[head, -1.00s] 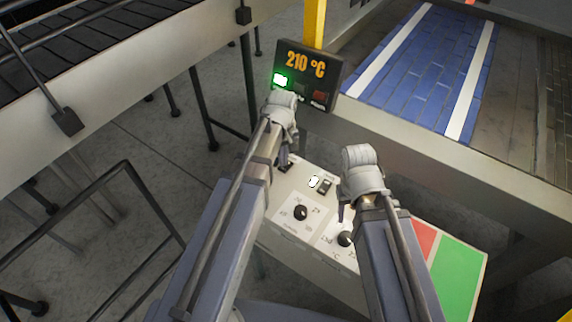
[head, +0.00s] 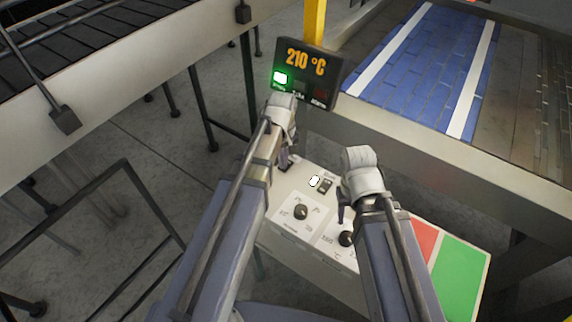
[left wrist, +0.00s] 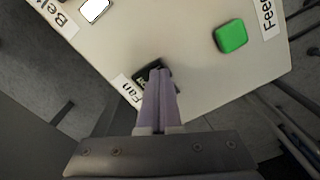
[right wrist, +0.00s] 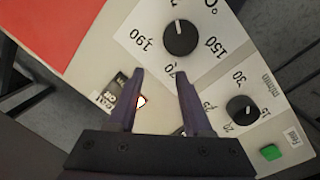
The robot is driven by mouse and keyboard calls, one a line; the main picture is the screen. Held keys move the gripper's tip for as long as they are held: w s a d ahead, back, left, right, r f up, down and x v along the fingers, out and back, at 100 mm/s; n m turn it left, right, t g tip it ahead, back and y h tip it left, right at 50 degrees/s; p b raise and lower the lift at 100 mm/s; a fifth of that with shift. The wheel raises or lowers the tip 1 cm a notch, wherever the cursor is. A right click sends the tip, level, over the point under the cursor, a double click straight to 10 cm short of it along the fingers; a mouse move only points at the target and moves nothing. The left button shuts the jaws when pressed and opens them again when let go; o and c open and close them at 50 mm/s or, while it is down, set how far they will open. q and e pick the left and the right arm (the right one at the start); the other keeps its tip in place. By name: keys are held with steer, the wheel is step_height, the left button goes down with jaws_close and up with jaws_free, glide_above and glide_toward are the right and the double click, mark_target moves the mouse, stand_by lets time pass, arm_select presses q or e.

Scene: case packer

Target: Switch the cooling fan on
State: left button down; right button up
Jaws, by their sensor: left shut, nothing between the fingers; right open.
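The fan switch (left wrist: 152,72) is a small dark rocker beside the "Fan" label (left wrist: 131,90) on the pale control panel (left wrist: 185,75). My left gripper (left wrist: 160,72) is shut and empty, its tips over the switch and partly hiding it. I cannot tell if they touch it or which way the rocker is tilted. In the head view the left gripper (head: 284,164) points down at the panel's far left corner. My right gripper (right wrist: 160,74) is open and empty above the panel, near a black dial (right wrist: 180,38). It also shows in the head view (head: 342,205).
Beside the belt switch (head: 325,186) a white lamp (head: 314,181) is lit. A green button (left wrist: 230,36) and another dial (right wrist: 242,109) sit on the panel. A display (head: 307,74) reads 210 °C with a green light lit. Red and green patches (head: 458,265) lie at right.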

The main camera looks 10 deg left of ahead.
arm_select(q)
steer(key=shift+f, duration=0.3)
arm_select(e)
steer(key=shift+f, duration=0.25)
arm_select(q)
steer(key=shift+r, duration=0.15)
arm_select(e)
steer(key=shift+r, duration=0.15)
arm_select(q)
step_height(320, 180, up, 7)
steer(key=p, duration=0.6)
steer(key=shift+p, duration=0.4)
arm_select(e)
step_height(320, 180, up, 7)
